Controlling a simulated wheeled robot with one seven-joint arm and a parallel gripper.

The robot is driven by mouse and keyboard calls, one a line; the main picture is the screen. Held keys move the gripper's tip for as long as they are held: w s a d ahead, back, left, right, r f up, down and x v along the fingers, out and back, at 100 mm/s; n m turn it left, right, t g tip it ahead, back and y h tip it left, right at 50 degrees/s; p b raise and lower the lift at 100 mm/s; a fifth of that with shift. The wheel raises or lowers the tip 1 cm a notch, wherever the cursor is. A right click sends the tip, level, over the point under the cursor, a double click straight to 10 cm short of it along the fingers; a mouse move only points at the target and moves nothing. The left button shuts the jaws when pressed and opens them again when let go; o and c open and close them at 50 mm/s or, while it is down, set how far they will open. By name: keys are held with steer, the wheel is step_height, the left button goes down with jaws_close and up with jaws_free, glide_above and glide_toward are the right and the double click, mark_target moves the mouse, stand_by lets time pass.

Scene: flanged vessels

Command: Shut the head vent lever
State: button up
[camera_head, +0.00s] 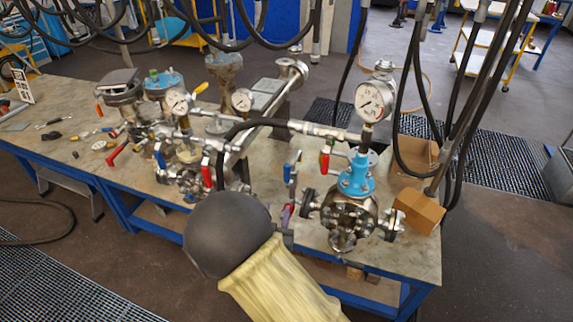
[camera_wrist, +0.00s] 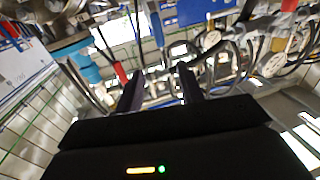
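A vessel (camera_head: 352,218) with a bright blue head (camera_head: 357,178) stands at the right end of the bench, a pressure gauge (camera_head: 372,101) above it. A red-handled lever (camera_head: 324,161) hangs beside the blue head, on its left. I cannot tell for certain which lever is the head vent lever. In the wrist view, a blue fitting (camera_wrist: 85,64) and a red handle (camera_wrist: 121,73) show left of my fingers. My gripper (camera_wrist: 160,71) is open, its two dark fingers apart with nothing clearly between them. In the head view my forearm hides the bench's front edge and most of the gripper.
Another red lever (camera_head: 207,173) and several gauges and valves crowd the bench left of the vessel. A cardboard box (camera_head: 418,210) sits to its right. Black hoses (camera_head: 468,100) hang overhead and at the right.

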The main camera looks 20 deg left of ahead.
mark_target(286, 171)
steer(key=w+a+p, duration=0.1)
steer(key=w+p, duration=0.1)
steer(key=w, duration=0.3)
steer(key=w+a+p, duration=0.1)
steer(key=w+p, duration=0.1)
steer(key=w, duration=0.3)
steer(key=w+a+p, duration=0.1)
steer(key=w+p, duration=0.1)
steer(key=w, duration=0.3)
steer(key=shift+w, duration=0.35)
steer(key=shift+w+a+p, duration=0.15)
steer(key=shift+w+p, duration=0.2)
steer(key=shift+w, duration=0.35)
steer(key=shift+c, duration=0.5)
jaws_close()
